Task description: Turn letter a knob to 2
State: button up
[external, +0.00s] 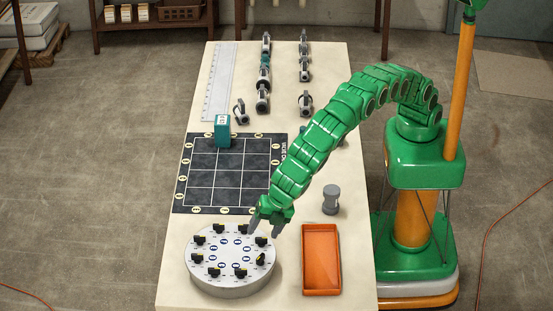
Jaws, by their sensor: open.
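A round grey dial plate (230,282) sits at the near end of the table. Several black knobs with yellow marks stand in a ring on its top, with blue round labels inside the ring. The letters and numbers are too small to read, so I cannot tell which knob is letter a or where it points. My gripper (266,228) is open and empty, pointing down above the far right edge of the plate, near a knob (261,241). I cannot tell whether it touches that knob.
An orange tray (308,291) lies right of the plate, with a grey cylinder piece (331,199) behind it. A black grid mat (195,197) bears a teal block (222,131). Several pipe fittings (262,101) and a clear ruler (219,85) lie at the far end.

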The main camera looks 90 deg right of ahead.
jog(key=s+a+r+n+t+h, duration=0.4)
jog(key=n+t, duration=0.4)
jog(key=n, duration=0.3)
jog(key=shift+s+a+r+h, duration=0.3)
jog(key=shift+s+a+h, duration=0.4)
jog(key=shift+a, duration=0.3)
